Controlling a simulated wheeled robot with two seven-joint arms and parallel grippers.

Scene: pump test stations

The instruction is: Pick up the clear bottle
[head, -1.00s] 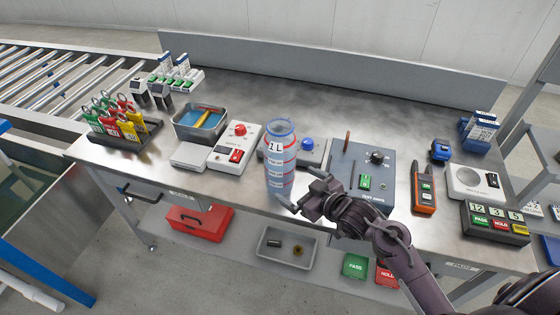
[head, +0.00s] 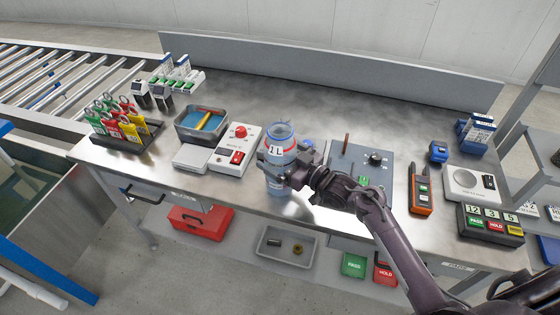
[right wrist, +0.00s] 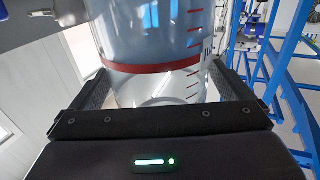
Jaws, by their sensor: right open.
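The clear bottle (head: 280,135) stands upright near the front edge of the bench, with a "1 L" label, a blue rim and red bands. My right gripper (head: 277,168) is at the bottle, its two fingers on either side of the body. In the right wrist view the bottle (right wrist: 155,45) fills the space between the fingers of the gripper (right wrist: 160,92), with a red band and graduation marks showing. The jaws are open around it. My left gripper is not in view.
A white box with a red button (head: 238,150) stands left of the bottle, and a grey-blue box with a knob (head: 375,158) stands to the right. A metal tray (head: 180,125) lies further left. The back of the bench is clear.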

